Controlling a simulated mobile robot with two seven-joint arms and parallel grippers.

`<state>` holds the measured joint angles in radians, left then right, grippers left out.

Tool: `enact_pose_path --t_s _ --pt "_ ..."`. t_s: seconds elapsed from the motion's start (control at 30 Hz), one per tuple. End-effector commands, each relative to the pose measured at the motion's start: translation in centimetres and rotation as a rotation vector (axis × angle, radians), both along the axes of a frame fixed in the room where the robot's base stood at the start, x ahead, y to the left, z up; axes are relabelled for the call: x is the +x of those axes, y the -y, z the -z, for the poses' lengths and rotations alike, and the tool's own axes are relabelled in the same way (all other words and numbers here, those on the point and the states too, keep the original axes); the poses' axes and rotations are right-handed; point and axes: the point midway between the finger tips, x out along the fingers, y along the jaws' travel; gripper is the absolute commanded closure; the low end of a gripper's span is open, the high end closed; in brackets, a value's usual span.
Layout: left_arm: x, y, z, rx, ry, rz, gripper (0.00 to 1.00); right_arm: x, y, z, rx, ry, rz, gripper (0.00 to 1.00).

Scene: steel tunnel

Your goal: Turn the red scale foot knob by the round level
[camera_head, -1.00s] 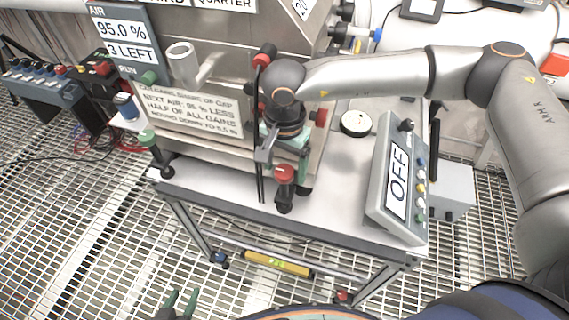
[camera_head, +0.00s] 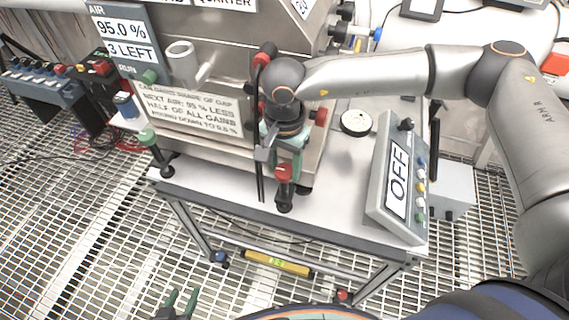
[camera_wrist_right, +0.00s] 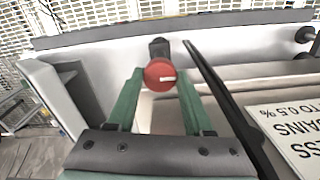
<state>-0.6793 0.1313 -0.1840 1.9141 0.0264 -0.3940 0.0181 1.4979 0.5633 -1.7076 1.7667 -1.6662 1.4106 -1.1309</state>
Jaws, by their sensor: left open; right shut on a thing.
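A red knob (camera_head: 284,172) with a black base stands at the front right corner of the steel machine on the white bench top. In the right wrist view the red knob (camera_wrist_right: 160,75) shows a white mark on its face and sits between the two green fingers. My right gripper (camera_head: 285,165) reaches down from above and is shut on this knob. My left gripper (camera_head: 180,302) is open and empty at the bottom edge, well below the bench. A white round disc (camera_head: 356,122), possibly the round level, lies on the bench to the right of the machine.
A grey box reading OFF (camera_head: 397,180) stands at the bench's right end. A thin black rod (camera_head: 260,150) rises close beside my right gripper. A sign plate (camera_head: 195,108) covers the machine's front. A yellow bar (camera_head: 278,263) sits low on the bench frame.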

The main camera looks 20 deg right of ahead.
Motion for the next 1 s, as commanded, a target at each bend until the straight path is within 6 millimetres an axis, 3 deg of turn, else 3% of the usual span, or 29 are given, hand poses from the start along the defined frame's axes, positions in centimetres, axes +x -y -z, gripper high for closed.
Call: enact_pose_path --t_s 0.27,0.7,1.0 --pt "0.0 0.0 1.5 0.000 0.000 0.000 0.50 0.0 0.0 0.3 0.000 0.000 0.088 1.00" --pt "0.0 0.0 5.4 0.000 0.000 0.000 0.50 0.0 0.0 0.4 0.000 0.001 0.420 1.00" --pt "0.0 0.0 7.1 0.000 0.000 0.000 0.50 0.0 0.0 0.2 -0.001 0.000 0.594 1.00"
